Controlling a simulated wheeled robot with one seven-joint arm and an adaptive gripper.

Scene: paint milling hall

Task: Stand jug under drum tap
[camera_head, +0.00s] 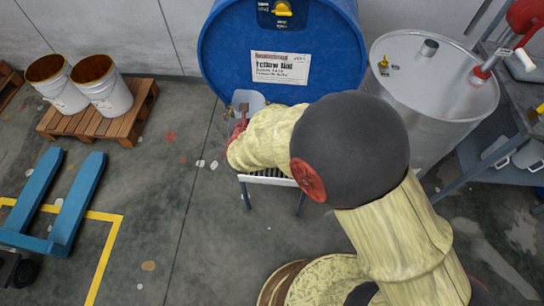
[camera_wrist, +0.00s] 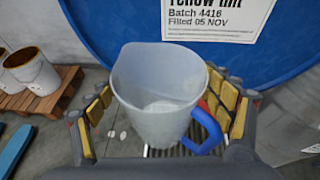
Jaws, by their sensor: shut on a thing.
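A translucent pale jug (camera_wrist: 160,95) with a blue handle (camera_wrist: 207,130) stands upright between the fingers of my gripper (camera_wrist: 168,105). My gripper is shut on the jug. In the head view the jug (camera_head: 248,99) shows just in front of the lower drum face, and my arm hides part of it. The blue drum (camera_head: 225,45) lies on its side with its labelled end facing me. A yellow fitting (camera_head: 282,8) on a dark plate is at the top of that end. I cannot tell whether it is the tap. The lower right drum face is hidden by my arm.
A slatted stand (camera_head: 268,180) is below the drum, partly covered by my arm. A large metal vessel (camera_head: 430,85) is at right. Two white buckets (camera_head: 108,98) stand on a wooden pallet (camera_head: 130,122) at left. A blue pallet fork (camera_head: 75,205) lies on the floor.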

